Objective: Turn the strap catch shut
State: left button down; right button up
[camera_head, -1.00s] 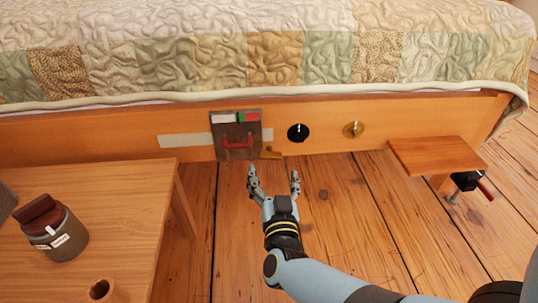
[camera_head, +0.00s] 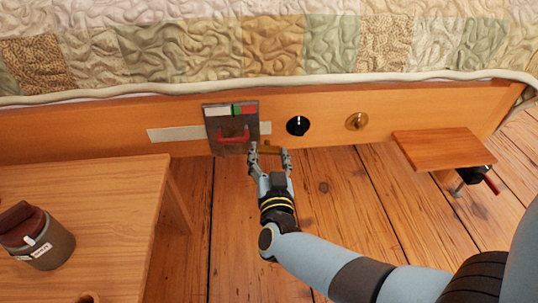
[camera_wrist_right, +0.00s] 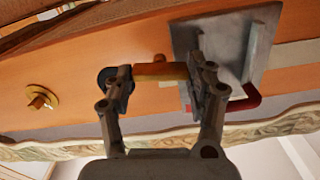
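A grey plate (camera_head: 211,126) with a red handle (camera_head: 233,137) is on the wooden bed rail. It carries a white, green and red strip on top. A small brass-coloured bar (camera_head: 270,150), which looks like the strap catch, points sideways at the plate's lower right. My right gripper (camera_head: 270,155) is at this bar, its two fingers apart. In the right wrist view the bar (camera_wrist_right: 160,71) spans the gap between the fingers; I cannot tell whether they touch it. The plate (camera_wrist_right: 255,45) is behind one finger there. My left gripper is not in view.
A black knob (camera_head: 297,126) and a brass knob (camera_head: 357,121) are on the rail to the right. A small wooden shelf (camera_head: 440,148) juts out farther right. A wooden table (camera_head: 100,205) with a lidded jar (camera_head: 45,245) stands at left. Bare floor lies between.

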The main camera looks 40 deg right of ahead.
jog(key=c, duration=0.4)
